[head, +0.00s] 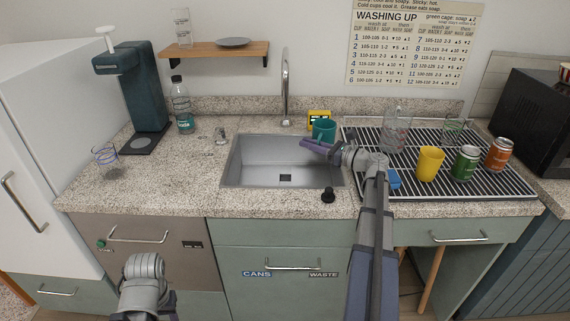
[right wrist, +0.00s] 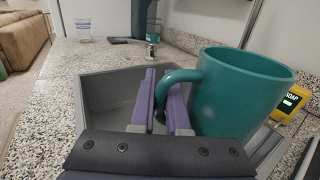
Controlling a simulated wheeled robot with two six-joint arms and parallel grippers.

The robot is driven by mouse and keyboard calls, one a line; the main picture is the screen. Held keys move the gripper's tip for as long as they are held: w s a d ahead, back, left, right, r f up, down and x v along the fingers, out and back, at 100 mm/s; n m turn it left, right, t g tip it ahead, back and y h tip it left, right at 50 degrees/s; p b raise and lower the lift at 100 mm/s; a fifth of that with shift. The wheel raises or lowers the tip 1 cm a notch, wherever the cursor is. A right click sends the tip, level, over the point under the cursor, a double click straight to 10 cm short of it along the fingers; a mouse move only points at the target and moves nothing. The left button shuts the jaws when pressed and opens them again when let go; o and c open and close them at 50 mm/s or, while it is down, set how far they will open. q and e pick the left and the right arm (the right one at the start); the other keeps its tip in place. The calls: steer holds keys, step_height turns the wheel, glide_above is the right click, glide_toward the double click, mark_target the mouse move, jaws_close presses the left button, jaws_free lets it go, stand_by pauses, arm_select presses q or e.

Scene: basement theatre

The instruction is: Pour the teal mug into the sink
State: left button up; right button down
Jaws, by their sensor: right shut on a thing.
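The teal mug (head: 324,130) is above the right back part of the sink (head: 238,160) in the head view. My right gripper (head: 314,147) is shut on its handle. In the right wrist view the purple fingers (right wrist: 165,105) close around the handle of the mug (right wrist: 235,95), whose body stands to their right. The mug looks near upright; its inside is hidden. The grey sink basin (right wrist: 100,100) shows behind the fingers, with a dark drain in the head view.
A tall faucet (head: 286,85) stands behind the sink, near a yellow soap box (head: 320,115). The rack (head: 400,188) on the right holds a yellow cup (head: 430,163), cans and glasses. A glass (head: 106,160) and a bottle (head: 182,108) stand on the left counter.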

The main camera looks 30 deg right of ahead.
steer(key=shift+a, duration=0.15)
step_height(320, 180, down, 7)
steer(key=a+n+g+h+p, duration=0.1)
steer(key=n+g+h, duration=0.1)
steer(key=n+h, duration=0.4)
steer(key=shift+w+a+n+g+h, duration=0.3)
steer(key=shift+w+g+h, duration=0.15)
steer(key=shift+h, duration=2.35)
